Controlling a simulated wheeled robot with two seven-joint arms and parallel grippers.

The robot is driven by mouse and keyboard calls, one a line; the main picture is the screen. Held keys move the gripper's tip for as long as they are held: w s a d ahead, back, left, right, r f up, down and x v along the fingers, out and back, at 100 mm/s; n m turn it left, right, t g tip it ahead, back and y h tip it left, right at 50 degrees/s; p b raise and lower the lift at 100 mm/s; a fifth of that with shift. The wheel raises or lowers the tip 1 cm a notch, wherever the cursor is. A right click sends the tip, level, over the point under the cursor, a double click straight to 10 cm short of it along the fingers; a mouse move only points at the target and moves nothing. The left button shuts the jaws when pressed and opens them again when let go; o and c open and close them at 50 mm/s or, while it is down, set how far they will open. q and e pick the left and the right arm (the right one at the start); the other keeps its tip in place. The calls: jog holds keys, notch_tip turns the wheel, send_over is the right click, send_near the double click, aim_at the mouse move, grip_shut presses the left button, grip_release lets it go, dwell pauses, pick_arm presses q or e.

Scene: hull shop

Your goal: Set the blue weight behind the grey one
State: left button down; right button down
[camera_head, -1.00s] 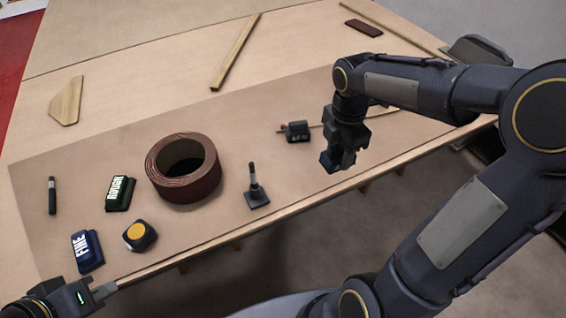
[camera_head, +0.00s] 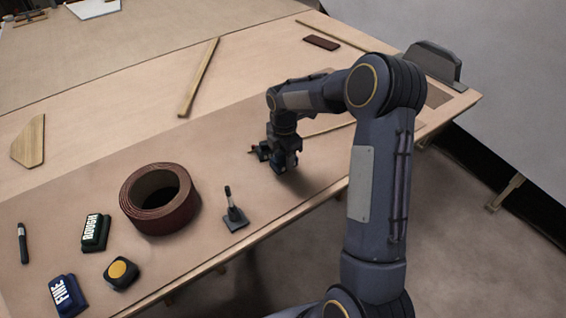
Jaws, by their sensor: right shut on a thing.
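My right gripper (camera_head: 284,158) is low over the right part of the brown sheet and is shut on the blue weight (camera_head: 279,167). Only a small dark blue part of that weight shows between and below the fingers. I cannot tell whether the two weights touch, or whether the blue one rests on the sheet. My left gripper is out of view.
A thin batten (camera_head: 328,126) runs by the weights. Left of them are a black upright tool (camera_head: 234,215), a brown roll (camera_head: 150,213), a yellow-topped tape (camera_head: 121,272), a green ROUGH block (camera_head: 96,232) and a blue FINE block (camera_head: 67,295). The table's front edge is close.

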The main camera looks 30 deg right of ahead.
aim_at(283, 164)
jog(key=shift+w+f, duration=0.35)
jog(key=shift+d+f, duration=0.1)
jog(key=shift+f, duration=1.4)
jog(key=shift+f, duration=0.1)
jog(key=c, duration=0.7)
grip_release()
jog(key=shift+f, duration=0.1)
